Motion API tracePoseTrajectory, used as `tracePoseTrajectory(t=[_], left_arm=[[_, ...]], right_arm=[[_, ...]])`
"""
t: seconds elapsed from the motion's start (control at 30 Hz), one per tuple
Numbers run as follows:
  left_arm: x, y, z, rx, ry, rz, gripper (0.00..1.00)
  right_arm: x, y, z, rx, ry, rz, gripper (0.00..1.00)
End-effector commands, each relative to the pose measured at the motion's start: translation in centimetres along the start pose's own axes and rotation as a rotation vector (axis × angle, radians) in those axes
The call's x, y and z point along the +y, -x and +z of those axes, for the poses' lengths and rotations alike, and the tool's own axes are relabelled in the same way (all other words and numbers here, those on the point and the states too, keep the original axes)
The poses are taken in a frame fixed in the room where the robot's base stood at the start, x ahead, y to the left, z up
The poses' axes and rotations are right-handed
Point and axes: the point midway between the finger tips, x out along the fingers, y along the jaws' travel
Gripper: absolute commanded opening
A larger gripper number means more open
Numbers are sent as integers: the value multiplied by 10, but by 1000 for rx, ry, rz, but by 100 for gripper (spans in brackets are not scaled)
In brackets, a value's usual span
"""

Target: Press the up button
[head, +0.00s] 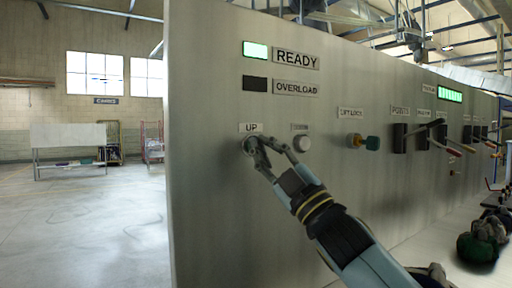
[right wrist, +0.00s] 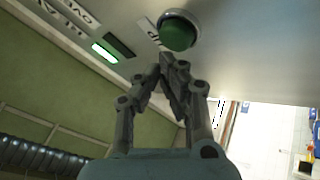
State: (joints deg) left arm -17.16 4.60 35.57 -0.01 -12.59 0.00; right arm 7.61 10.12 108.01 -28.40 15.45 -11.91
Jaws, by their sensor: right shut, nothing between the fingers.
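The up button (head: 249,146) is round and green, under the "UP" label on the grey panel (head: 215,200). In the head view my right gripper (head: 258,147) partly covers it. In the right wrist view the button (right wrist: 178,31) shows whole in its metal ring, just beyond the fingertips (right wrist: 168,62). My right gripper is shut with nothing in it. Its tips are very close to the button; I cannot tell if they touch. My left gripper is not in view.
A pale round button (head: 301,143) is right of the up button. A key switch (head: 360,141) and several black levers (head: 400,138) are farther right. The "READY" lamp (head: 255,50) is lit, and the "OVERLOAD" lamp (head: 255,83) is dark. Dark green bags (head: 478,245) lie lower right.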

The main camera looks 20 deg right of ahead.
Motion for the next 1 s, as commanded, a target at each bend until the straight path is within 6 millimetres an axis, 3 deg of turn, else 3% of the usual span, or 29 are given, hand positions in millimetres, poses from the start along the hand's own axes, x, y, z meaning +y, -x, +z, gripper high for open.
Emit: tracePoseTrajectory(t=[1.0], left_arm=[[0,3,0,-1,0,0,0]], right_arm=[[-3,-7,3,0,0,0,0]])
